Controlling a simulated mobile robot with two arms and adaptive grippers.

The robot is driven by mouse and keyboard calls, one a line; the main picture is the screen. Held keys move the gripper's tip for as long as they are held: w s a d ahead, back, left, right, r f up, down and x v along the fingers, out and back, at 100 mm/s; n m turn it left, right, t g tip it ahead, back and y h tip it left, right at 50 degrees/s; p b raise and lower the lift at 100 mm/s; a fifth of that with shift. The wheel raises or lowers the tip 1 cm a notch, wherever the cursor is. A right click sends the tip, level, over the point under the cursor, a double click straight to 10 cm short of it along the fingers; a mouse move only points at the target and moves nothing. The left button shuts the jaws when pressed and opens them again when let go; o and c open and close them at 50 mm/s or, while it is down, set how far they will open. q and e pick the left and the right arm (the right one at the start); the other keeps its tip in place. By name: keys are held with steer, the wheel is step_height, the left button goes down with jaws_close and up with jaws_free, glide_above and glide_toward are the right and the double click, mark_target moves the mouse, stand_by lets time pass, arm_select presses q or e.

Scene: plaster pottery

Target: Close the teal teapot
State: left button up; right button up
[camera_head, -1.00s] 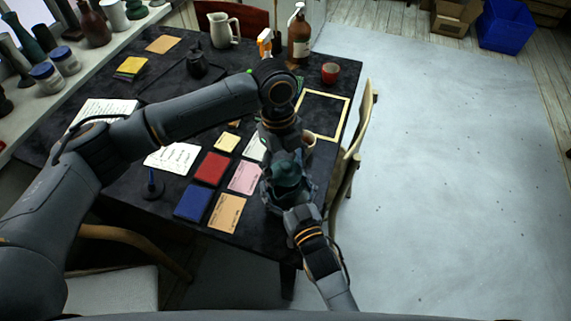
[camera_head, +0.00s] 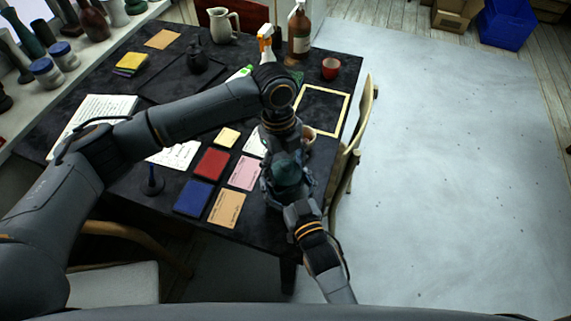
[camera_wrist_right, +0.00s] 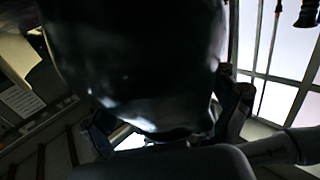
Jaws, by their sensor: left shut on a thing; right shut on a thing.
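The teal teapot (camera_head: 288,174) is held over the front right part of the dark table, mostly covered by my grippers. My left gripper (camera_head: 284,156) comes down from above and is shut at its top, where the lid would be; the lid's outline is hard to separate. My right gripper (camera_head: 289,194) reaches up from below and is shut around the teapot's body. In the right wrist view a large dark, glossy rounded body (camera_wrist_right: 140,65), which appears to be the teapot, fills the middle between the fingers. Whether lid and rim touch is hidden.
On the table (camera_head: 250,243) lie a red tile (camera_head: 211,164), a blue tile (camera_head: 193,198) and paper cards. A red cup (camera_head: 331,67), brown bottle (camera_head: 299,34) and white pitcher (camera_head: 223,25) stand at the back. A wooden chair (camera_head: 349,160) is close on the right.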

arm_select(q)
steer(key=shift+f, duration=0.55)
steer(key=o, duration=1.3)
steer(key=shift+o, duration=0.2)
steer(key=shift+r, duration=0.1)
step_height(320, 180, up, 12)
steer(key=w+a, duration=0.1)
steer(key=shift+w, duration=0.25)
steer(key=shift+f, duration=0.2)
arm_select(e)
steer(key=o, duration=1.5)
steer(key=shift+c, duration=0.2)
steer(key=v, duration=1.2)
